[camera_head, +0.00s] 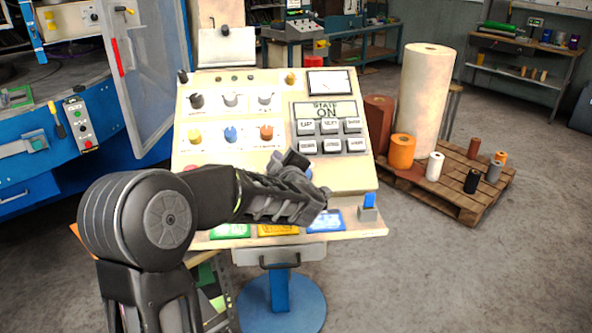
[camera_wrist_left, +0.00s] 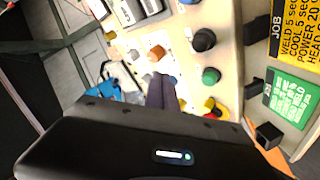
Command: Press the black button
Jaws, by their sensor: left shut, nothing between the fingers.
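The black button (camera_wrist_left: 204,40) is a round dark cap on the cream control panel, in the upper right of the left wrist view. A green button (camera_wrist_left: 211,75) and a red button (camera_wrist_left: 213,107) stand in a row with it. In the head view my left arm and gripper cover most of this row, so I cannot make out the black button there. My left gripper (camera_head: 318,192) is over the panel's lower part. Its fingers (camera_wrist_left: 162,88) are shut and empty, left of and below the black button in the wrist picture. My right gripper is not in view.
The panel (camera_head: 182,110) carries several knobs, labelled keys (camera_head: 333,126) and a gauge (camera_head: 329,82). Job cards (camera_head: 325,222) and a blue switch (camera_head: 370,201) are on its front ledge. A pallet (camera_head: 460,207) with rolls stands right. The floor at front right is clear.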

